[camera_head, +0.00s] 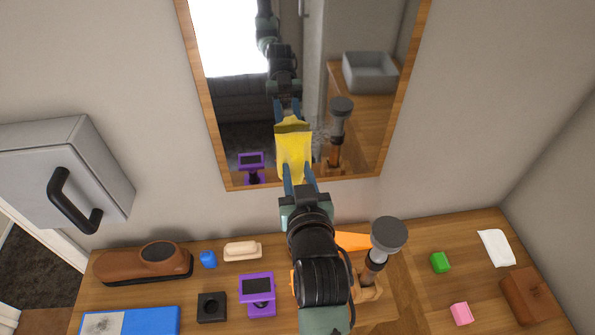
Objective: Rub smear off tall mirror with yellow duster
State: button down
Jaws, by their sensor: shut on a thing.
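The tall mirror (207,92) hangs on the wall in a wooden frame, its lower edge above the counter. My gripper (299,180) is shut on the yellow duster (294,160) and holds it up at the lower middle of the mirror. The duster and its reflection run together, so I cannot tell whether the cloth touches the glass. A faint greyish patch, perhaps the smear (321,139), shows on the glass just right of the duster. Part of the glass behind the duster is hidden.
A grey cabinet (75,170) juts out at left. The wall right of the mirror is clear.

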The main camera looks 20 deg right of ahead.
jog(key=shift+w+d+r, duration=0.1)
jog(key=shift+w+d, duration=0.05)
jog(key=shift+w, duration=0.4)
dwell(0.9)
jog(key=shift+s+d, duration=0.2)
jog(key=shift+d, duration=0.4)
jog(key=shift+w+a, duration=0.2)
jog(key=shift+a, duration=0.4)
jog(key=shift+w+a, duration=0.15)
jog(key=shift+a, duration=0.4)
jog(key=shift+s+d, duration=0.15)
jog(key=shift+d, duration=0.45)
jog(key=shift+s+d, duration=0.15)
jog(key=shift+d, duration=0.4)
jog(key=shift+w+a+p, duration=0.15)
jog(key=shift+a+p, duration=0.15)
jog(key=shift+a, duration=0.3)
jog(key=shift+w+a+p, duration=0.15)
jog(key=shift+a+p, duration=0.15)
jog(key=shift+a, duration=0.3)
jog(key=shift+s+d, duration=0.15)
jog(key=shift+d, duration=0.45)
jog(key=shift+s+d, duration=0.15)
jog(key=shift+d, duration=0.45)
jog(key=shift+a, duration=0.1)
jog(key=shift+w+a, duration=0.15)
jog(key=shift+a, duration=0.3)
